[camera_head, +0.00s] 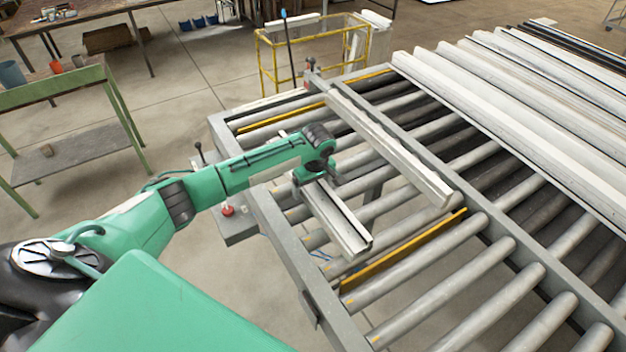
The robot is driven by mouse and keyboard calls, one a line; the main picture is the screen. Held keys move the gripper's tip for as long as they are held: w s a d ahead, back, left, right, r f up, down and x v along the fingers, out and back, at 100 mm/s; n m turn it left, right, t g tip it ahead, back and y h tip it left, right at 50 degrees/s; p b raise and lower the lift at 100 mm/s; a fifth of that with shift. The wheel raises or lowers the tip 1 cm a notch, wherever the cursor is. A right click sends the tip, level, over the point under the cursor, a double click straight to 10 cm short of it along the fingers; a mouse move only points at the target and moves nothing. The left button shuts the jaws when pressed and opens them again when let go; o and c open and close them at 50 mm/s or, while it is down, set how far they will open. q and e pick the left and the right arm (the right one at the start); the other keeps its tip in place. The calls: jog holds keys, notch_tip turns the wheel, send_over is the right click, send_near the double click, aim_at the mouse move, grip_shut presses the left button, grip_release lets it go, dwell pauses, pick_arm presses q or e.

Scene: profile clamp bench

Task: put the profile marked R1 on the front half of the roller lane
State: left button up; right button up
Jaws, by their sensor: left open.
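The roller lane (400,318) is a grey frame with metal rollers, with yellow strips across it near its far end and middle. A short pale profile (342,222) lies on its left side, and a longer pale profile (385,142) lies to the right of it on the rollers. No R1 mark is readable on either. My left gripper (311,178) is over the upper part of the short profile. It is open; its fingertips are mostly hidden, and I cannot tell whether they touch the profile. My right gripper is not in view.
Several long white profiles (520,125) lie on rollers at the right. A yellow wire-frame bin (262,62) stands behind the lane. A red button (227,210) sits on the lane's left side. The near rollers are bare. A green bench (60,90) stands at the left.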

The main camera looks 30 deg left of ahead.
aim_at(316, 190)
pick_arm(q)
jog(key=shift+r+b, duration=0.3)
jog(key=shift+r, duration=0.1)
notch_tip(316, 190, up, 11)
jog(key=s+d+b, duration=0.1)
jog(key=b, duration=0.3)
jog(key=shift+d, duration=0.25)
